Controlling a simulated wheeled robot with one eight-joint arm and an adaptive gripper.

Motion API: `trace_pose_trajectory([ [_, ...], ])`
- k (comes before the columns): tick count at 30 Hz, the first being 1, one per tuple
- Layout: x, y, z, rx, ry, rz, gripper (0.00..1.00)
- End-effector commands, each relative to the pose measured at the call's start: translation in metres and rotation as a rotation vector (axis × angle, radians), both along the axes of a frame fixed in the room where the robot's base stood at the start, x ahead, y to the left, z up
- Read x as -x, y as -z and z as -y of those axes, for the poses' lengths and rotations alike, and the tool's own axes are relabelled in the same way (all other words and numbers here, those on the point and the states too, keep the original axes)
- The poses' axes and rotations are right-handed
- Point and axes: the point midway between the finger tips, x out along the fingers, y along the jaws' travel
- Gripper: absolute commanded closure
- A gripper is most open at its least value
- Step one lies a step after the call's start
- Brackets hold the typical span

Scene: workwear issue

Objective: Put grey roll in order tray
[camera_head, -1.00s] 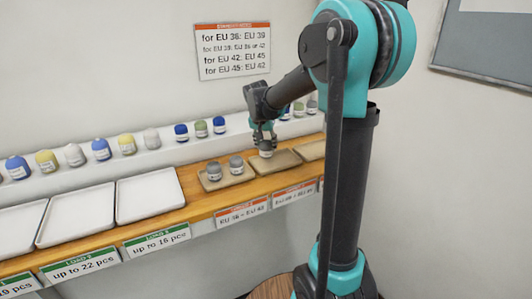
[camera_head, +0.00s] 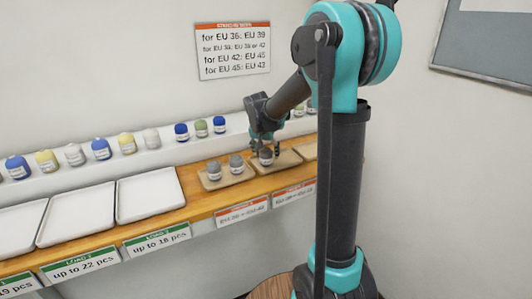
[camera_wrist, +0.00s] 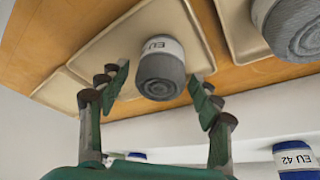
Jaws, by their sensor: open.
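A grey roll (camera_head: 266,157) with a white band stands on a beige tray (camera_head: 289,160) in the head view. In the wrist view the same roll (camera_wrist: 160,76) shows its band, marked "EU", and it rests on the tray (camera_wrist: 90,62). My gripper (camera_head: 266,149) is open over this roll. In the wrist view its green fingers (camera_wrist: 158,82) are spread apart, one on each side of the roll, with gaps visible. Two more grey rolls (camera_head: 213,170) (camera_head: 236,165) stand on the beige tray to the left (camera_head: 226,180).
Several blue, yellow, white and green rolls (camera_head: 101,149) stand on the white ledge behind. Empty white trays (camera_head: 150,195) lie to the left. Orange-headed labels (camera_head: 242,212) hang on the front edge below the beige trays. A sign (camera_head: 232,50) is on the wall.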

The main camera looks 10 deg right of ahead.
Motion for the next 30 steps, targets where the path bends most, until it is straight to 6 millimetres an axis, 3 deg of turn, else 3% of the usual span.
trace_pose_trajectory([
  [8,0.003,-0.008,-0.001,0.0,-0.001,0.0,0.36],
  [21,0.031,-0.085,-0.016,0.0,-0.001,0.0,0.36],
  [30,0.041,-0.112,-0.021,0.0,0.0,0.0,0.36],
])
